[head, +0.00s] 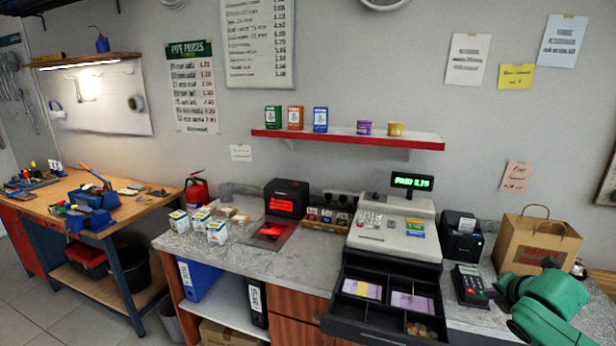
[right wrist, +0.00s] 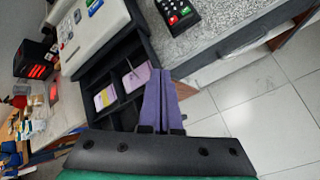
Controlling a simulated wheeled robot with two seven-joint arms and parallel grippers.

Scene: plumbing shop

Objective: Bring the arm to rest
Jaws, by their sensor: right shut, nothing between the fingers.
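My right arm (head: 550,305), green, comes in at the lower right of the head view, over the counter's right part beside the card terminal. My right gripper (right wrist: 162,78) shows in the right wrist view with its two purple fingers together, shut and empty. Below its tips is the open cash drawer (head: 345,318), which holds bundles of notes and some coins. The drawer also shows in the right wrist view (right wrist: 92,72). My left gripper is not in view.
The cash register (head: 395,235) stands above the open drawer, which juts out past the counter front. The card terminal (head: 468,285) and a paper bag (head: 537,243) are on the right. Small boxes (head: 216,232) stand at the counter's left. The tiled floor (right wrist: 250,110) is clear.

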